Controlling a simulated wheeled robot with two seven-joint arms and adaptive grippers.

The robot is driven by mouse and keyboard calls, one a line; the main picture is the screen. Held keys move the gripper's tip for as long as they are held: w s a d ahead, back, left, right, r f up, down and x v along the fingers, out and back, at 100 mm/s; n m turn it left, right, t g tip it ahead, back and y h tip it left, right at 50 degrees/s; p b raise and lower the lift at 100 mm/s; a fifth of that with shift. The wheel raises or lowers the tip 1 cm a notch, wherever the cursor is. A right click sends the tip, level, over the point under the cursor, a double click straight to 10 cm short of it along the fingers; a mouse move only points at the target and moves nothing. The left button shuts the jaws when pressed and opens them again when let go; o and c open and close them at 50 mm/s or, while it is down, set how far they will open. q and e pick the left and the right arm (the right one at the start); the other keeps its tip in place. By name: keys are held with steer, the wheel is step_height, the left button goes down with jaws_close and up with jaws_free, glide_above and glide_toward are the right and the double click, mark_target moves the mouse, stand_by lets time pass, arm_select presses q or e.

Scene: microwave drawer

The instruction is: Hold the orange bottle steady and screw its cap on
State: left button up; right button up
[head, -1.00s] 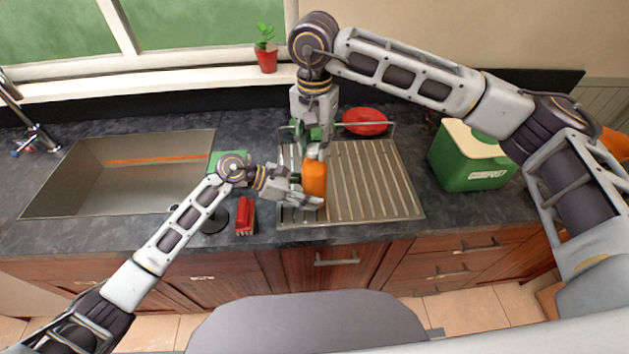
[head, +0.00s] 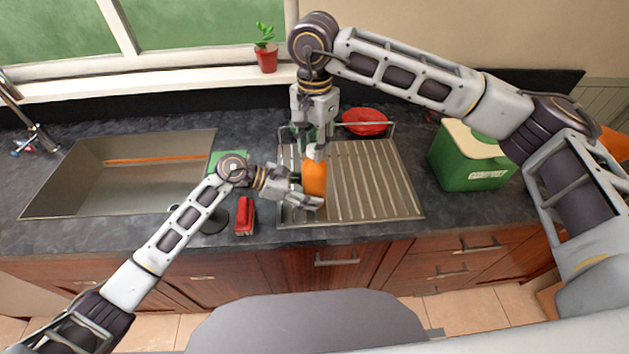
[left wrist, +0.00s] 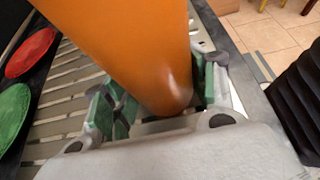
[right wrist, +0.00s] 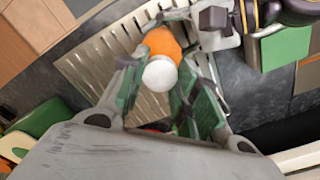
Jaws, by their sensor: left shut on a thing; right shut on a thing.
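The orange bottle (head: 314,181) stands upright over the left part of the metal drainboard. My left gripper (head: 306,192) is shut around its body from the left. In the left wrist view the bottle (left wrist: 130,40) fills the space between the green-padded fingers. The white cap (head: 312,153) sits at the bottle's top. My right gripper (head: 314,142) points down from above and is shut on the cap. In the right wrist view the white cap (right wrist: 160,74) is between the green fingers, in line with the bottle (right wrist: 162,42). The seam between cap and bottle cannot be made out.
The ribbed drainboard (head: 375,180) is clear to the right. The sink (head: 75,180) is at the left. A red bowl (head: 364,122) is behind, and a green compost bin (head: 468,160) stands at the right.

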steer(key=shift+m, duration=1.1)
steer(key=o, duration=1.1)
steer(key=shift+c, duration=0.2)
steer(key=shift+n, duration=2.3)
